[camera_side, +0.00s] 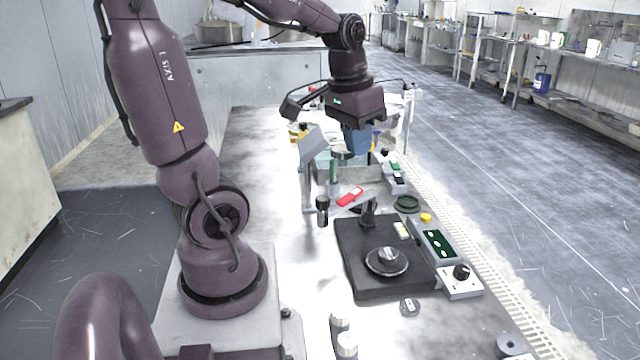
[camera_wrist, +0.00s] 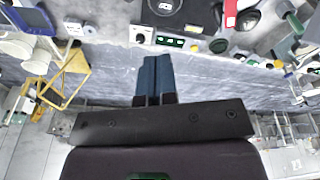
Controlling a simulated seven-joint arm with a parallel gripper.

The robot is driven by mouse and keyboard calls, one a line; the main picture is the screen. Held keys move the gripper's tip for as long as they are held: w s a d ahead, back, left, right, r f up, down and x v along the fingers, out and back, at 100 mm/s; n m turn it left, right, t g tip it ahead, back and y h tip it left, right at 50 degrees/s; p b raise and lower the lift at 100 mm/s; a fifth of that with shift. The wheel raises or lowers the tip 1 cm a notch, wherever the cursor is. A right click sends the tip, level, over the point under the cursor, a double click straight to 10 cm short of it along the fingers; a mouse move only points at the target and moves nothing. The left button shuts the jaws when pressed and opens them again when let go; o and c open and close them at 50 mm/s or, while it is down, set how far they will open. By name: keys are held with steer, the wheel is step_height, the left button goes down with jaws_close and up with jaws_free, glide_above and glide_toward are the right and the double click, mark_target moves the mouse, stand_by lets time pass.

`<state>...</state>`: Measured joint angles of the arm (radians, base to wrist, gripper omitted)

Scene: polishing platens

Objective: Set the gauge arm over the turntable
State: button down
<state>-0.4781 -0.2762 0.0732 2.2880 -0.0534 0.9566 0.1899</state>
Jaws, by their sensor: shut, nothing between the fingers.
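The turntable (camera_side: 387,262) is a dark disc with a pale metal centre on a square black base (camera_side: 357,281). The gauge arm (camera_side: 351,198) appears to be the grey bar with a red label, by a dark post (camera_side: 369,211) at the base's far edge. It points left, off the disc, with a black cylinder (camera_side: 322,208) at its left end. The red label also shows in the wrist view (camera_wrist: 231,12). My gripper (camera_side: 357,151) has blue fingers, shut and empty, above and beyond the gauge arm. The fingers (camera_wrist: 157,62) show together in the wrist view.
A control panel with green displays (camera_side: 439,243) and a knob box (camera_side: 460,282) stand right of the base. A grey upright stand (camera_side: 308,175) and a tray (camera_side: 346,169) stand beyond the arm. The bench left of the base is mostly clear.

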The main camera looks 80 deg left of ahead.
steer(key=s+a+f+m+g+h, duration=0.1)
steer(key=s+a+f+m+h, duration=0.15)
steer(key=a+m, duration=0.8)
steer(key=s+a+f+m+h, duration=0.2)
steer(key=s+a+f+m, duration=0.2)
steer(key=a+m, duration=0.65)
steer(key=w+d+f+n, duration=0.1)
steer(key=w+d+f, duration=0.1)
steer(key=d+f, duration=0.3)
steer(key=shift+d+f+n, duration=0.25)
steer(key=shift+f+n, duration=0.05)
steer(key=shift+f, duration=1.75)
